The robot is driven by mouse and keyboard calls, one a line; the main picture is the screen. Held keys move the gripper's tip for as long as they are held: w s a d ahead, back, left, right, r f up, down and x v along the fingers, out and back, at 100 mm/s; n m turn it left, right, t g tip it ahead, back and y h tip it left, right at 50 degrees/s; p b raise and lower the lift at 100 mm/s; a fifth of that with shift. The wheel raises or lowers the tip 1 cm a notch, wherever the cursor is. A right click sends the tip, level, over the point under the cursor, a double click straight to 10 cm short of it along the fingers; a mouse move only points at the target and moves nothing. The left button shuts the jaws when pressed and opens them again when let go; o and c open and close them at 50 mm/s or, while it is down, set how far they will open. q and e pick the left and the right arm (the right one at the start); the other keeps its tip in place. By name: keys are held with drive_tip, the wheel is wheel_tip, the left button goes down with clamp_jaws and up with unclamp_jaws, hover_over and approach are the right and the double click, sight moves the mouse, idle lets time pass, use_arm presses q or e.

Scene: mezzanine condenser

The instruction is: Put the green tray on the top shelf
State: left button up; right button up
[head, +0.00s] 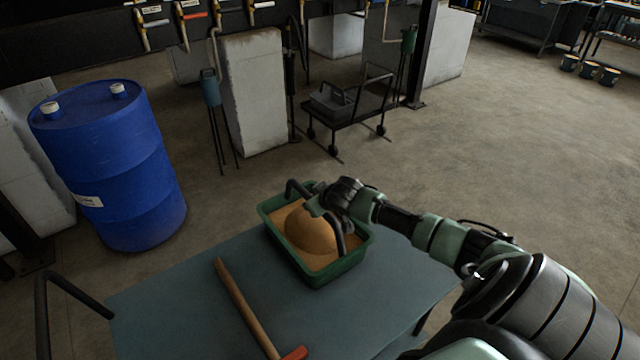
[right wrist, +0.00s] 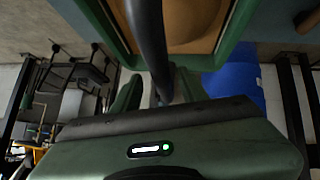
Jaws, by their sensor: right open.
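The green tray (head: 340,272) stands on the blue-grey table top near its far edge. It has black arched handles and holds a large tan dome-shaped thing (head: 312,230) on a tan bed. My right gripper (head: 322,200) is over the tray's far right part, close to a handle. In the right wrist view a black handle bar (right wrist: 146,35) runs down to the space between the open fingers (right wrist: 156,92), with the tray's green rim (right wrist: 100,22) above. Whether the fingers touch the bar is unclear. My left gripper is out of view. I cannot identify the top shelf.
A hammer (head: 240,300) with a wooden handle lies on the table (head: 180,290), left of the tray. A blue drum (head: 115,170) stands on the floor at left. A black cart (head: 350,105) and a pale block (head: 255,95) stand behind. Open floor lies at right.

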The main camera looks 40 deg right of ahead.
drive_tip(key=v, duration=1.1)
drive_tip(key=shift+s+r, duration=0.15)
drive_tip(key=shift+a, duration=0.15)
